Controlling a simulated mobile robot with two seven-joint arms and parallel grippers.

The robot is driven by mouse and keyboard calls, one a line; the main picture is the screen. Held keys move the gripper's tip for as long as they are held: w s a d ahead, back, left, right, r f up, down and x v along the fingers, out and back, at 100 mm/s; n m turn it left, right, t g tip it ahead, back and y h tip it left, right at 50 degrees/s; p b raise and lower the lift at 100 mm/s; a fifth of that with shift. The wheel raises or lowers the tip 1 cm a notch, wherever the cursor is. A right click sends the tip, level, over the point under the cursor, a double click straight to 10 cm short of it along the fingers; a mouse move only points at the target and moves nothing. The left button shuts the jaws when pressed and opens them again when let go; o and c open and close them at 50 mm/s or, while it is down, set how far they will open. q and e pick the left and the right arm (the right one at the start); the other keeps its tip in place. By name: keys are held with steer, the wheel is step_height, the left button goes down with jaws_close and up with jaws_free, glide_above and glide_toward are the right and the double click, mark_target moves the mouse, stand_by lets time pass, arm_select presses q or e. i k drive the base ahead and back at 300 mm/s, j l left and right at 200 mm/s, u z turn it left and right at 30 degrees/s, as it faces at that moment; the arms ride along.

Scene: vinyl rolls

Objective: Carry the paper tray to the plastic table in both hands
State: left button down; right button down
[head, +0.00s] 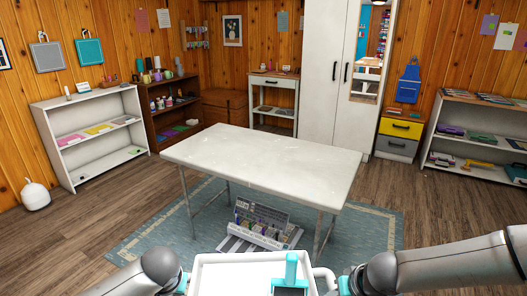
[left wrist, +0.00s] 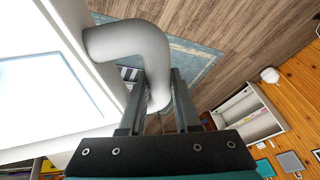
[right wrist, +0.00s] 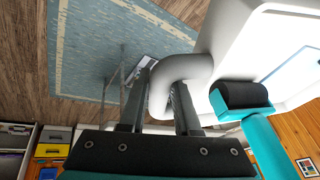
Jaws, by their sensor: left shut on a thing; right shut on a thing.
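The white paper tray (head: 213,264) is at the bottom middle of the head view, in front of me, with a white sheet inside. A teal tool with a black part (head: 291,268) is at its right side. My left gripper (head: 184,282) is shut on the tray's left curved handle (left wrist: 125,40). My right gripper (head: 338,284) is shut on the right curved handle (right wrist: 187,68). The white-topped plastic table (head: 265,162) stands ahead, beyond the tray. Its top is bare. The tray's near edge is cut off in the head view.
A rack of small items (head: 262,225) sits on the floor under the table, on a blue rug (head: 375,235). White shelves (head: 90,135) stand left and more shelves (head: 480,140) right. A white cabinet (head: 330,70) is behind the table.

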mark_target(261, 153)
steer(key=i+u, duration=0.5)
steer(key=i, duration=0.25)
steer(key=i+l+u, duration=0.1)
steer(key=i+u, duration=0.2)
steer(key=i, duration=0.5)
steer(key=i+j+z, duration=0.1)
steer(key=i, duration=0.7)
steer(key=i+z, duration=0.6)
steer(key=i, duration=0.2)
steer(key=i+z, duration=0.25)
steer(key=i+j+z, duration=0.1)
steer(key=z, duration=0.8)
steer(key=i+j, duration=0.05)
